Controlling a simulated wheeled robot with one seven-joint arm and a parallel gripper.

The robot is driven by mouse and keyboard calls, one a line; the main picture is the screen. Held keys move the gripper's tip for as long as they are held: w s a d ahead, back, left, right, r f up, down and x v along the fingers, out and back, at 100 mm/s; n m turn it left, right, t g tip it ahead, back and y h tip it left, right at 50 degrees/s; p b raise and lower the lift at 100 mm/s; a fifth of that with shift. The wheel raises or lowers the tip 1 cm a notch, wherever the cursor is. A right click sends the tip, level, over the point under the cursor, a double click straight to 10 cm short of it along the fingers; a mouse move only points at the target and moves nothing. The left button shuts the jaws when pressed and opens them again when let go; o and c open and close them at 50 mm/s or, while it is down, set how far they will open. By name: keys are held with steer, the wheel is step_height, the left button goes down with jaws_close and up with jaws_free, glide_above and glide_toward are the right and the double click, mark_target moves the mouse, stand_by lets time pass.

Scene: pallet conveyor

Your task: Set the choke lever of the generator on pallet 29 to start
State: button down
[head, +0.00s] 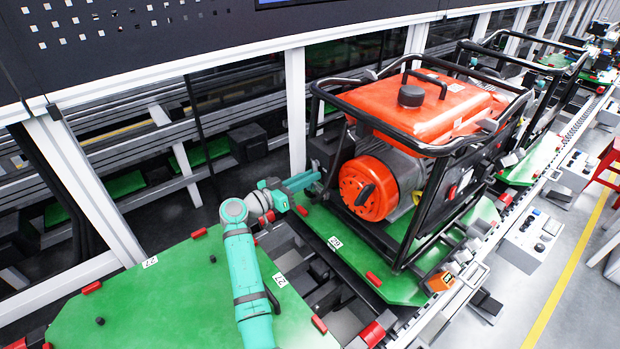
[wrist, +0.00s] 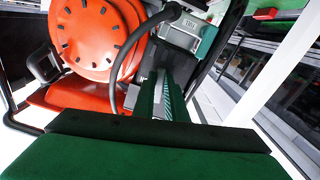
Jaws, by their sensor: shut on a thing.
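The generator (head: 425,110) has an orange tank, a black tube frame and a round orange starter cover, and stands on a green pallet (head: 345,262). The pallet's small label (head: 335,243) appears to read 29. My gripper (head: 316,180) reaches in at the generator's left side, behind the starter cover. In the wrist view the gripper's two green fingers (wrist: 165,92) are close together beside a grey labelled box (wrist: 185,33) on the engine. They are shut on a small part there, apparently the choke lever, which the fingers hide. Its setting cannot be seen.
An empty green pallet (head: 185,305) lies in front, under my arm. A black cable (wrist: 122,62) arcs close to the fingers in the wrist view. The generator's frame tubes (head: 405,225) surround the engine. A white post (head: 296,100) stands behind my gripper.

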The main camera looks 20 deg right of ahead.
steer(key=shift+w+a+r+m, duration=0.15)
steer(key=shift+w+m, duration=0.2)
steer(key=shift+m, duration=1)
steer(key=shift+w+a+m, duration=0.1)
steer(key=shift+w+m, duration=0.3)
steer(key=shift+m, duration=1)
steer(key=shift+w+a+r+m, duration=0.15)
steer(key=shift+w+m, duration=0.2)
steer(key=shift+m, duration=1)
steer(key=shift+f, duration=0.1)
steer(key=c, duration=1.8)
jaws_free()
steer(key=shift+a, duration=0.15)
steer(key=v, duration=1)
steer(key=shift+a, duration=0.25)
steer(key=shift+s, duration=0.1)
